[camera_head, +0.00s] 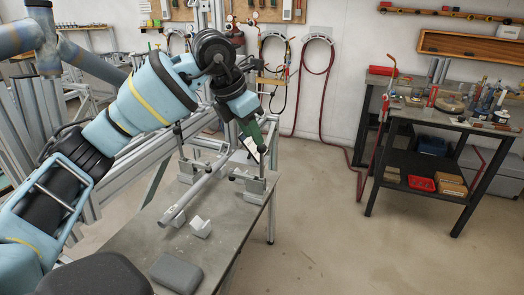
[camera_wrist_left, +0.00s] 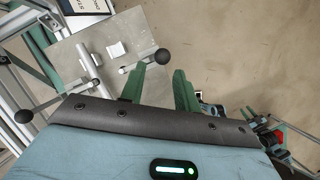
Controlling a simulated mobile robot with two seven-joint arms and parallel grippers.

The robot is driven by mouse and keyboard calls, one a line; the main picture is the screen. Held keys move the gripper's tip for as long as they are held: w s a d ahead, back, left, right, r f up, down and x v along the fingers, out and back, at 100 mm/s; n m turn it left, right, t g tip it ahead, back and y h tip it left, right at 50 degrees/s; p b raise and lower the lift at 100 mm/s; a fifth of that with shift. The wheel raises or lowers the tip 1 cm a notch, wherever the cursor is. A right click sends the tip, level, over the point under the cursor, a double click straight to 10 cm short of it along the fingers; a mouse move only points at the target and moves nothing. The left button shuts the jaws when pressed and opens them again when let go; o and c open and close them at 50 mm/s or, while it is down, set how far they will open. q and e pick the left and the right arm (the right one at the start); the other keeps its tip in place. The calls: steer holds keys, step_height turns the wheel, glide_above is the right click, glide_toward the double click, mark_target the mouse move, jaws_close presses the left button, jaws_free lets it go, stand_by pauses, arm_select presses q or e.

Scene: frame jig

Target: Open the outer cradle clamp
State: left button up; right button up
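The jig table (camera_head: 150,232) carries two grey cradle clamps on posts. The right-hand one (camera_head: 252,183), near the table's right edge, appears to be the outer clamp; the other (camera_head: 188,170) stands further left. In the left wrist view, a lever with a black ball knob (camera_wrist_left: 162,57) lies by the fingertips, and a second black-knobbed lever (camera_wrist_left: 23,116) is at left. My left gripper (camera_head: 254,147) is above the right-hand clamp. Its green fingers (camera_wrist_left: 160,70) are apart, with the knob appearing between or just beyond their tips; contact cannot be told.
A long grey tube (camera_head: 196,190) lies along the table through the clamp area. A small white block (camera_head: 200,228) and a grey rounded block (camera_head: 177,273) rest nearer. A tool-covered workbench (camera_head: 450,117) stands at right. The floor between is clear.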

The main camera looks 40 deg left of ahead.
mark_target(262, 153)
arm_select(q)
steer(key=x, duration=0.8)
steer(key=shift+s, duration=0.1)
steer(key=shift+d+r, duration=0.1)
steer(key=shift+c, duration=0.2)
jaws_close()
